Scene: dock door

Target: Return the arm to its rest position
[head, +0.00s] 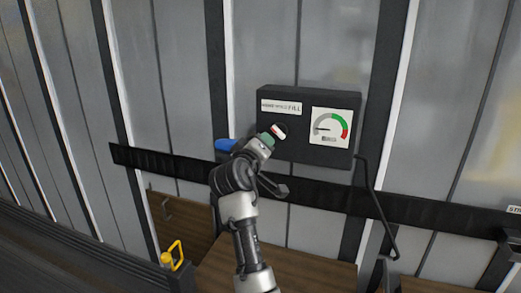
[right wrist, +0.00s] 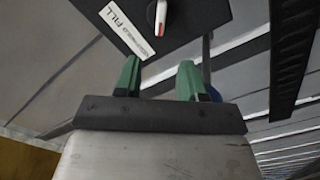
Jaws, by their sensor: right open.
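My right arm reaches up from the bottom in the head view. Its gripper (head: 267,140) is in front of the lower left of a black control box (head: 298,96) on the wall. In the right wrist view the green fingers of the gripper (right wrist: 160,70) stand apart with nothing between them. A knob (right wrist: 160,16), white with a red mark, sits on the box face beyond the fingertips, apart from them. The knob (head: 279,131) is partly hidden in the head view. My left gripper is not in view.
The box has a label ending in "FILL" (head: 282,107) and a gauge (head: 330,127) with its needle pointing left. A black rail (head: 420,207) crosses the ribbed wall. A bent black rod (head: 377,205) hangs at right. A blue thing (head: 225,145) and a yellow handle (head: 176,251) are at left.

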